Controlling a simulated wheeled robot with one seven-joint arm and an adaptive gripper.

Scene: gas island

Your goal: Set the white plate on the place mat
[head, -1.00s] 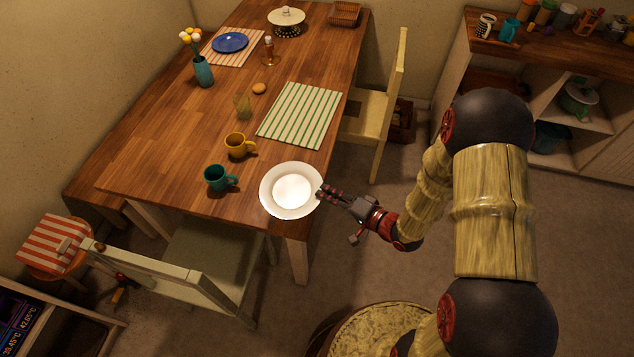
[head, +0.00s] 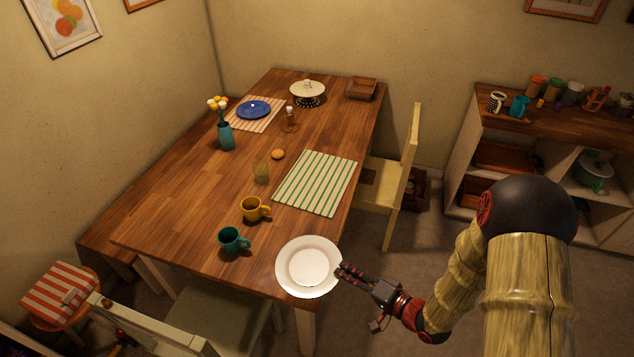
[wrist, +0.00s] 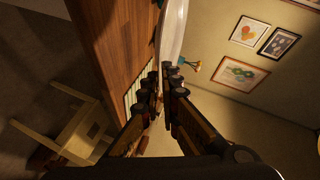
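The white plate (head: 294,274) is at the near right corner of the wooden table, partly covering the table edge in the head view. I cannot tell whether it touches the tabletop. My gripper (head: 343,272) is at its right rim, with the fingers closed on that rim. In the wrist view the plate (wrist: 173,32) is seen nearly edge-on, running out from the fingertips (wrist: 165,72). The green-and-white striped place mat (head: 316,182) lies flat and empty, farther back along the table's right side.
A teal mug (head: 232,241) and a yellow mug (head: 252,209) stand left of the plate. A glass (head: 261,172) and a small round brown item (head: 278,154) are left of the mat. A yellow chair (head: 391,183) stands at the right side. A blue plate (head: 254,110) lies on another mat.

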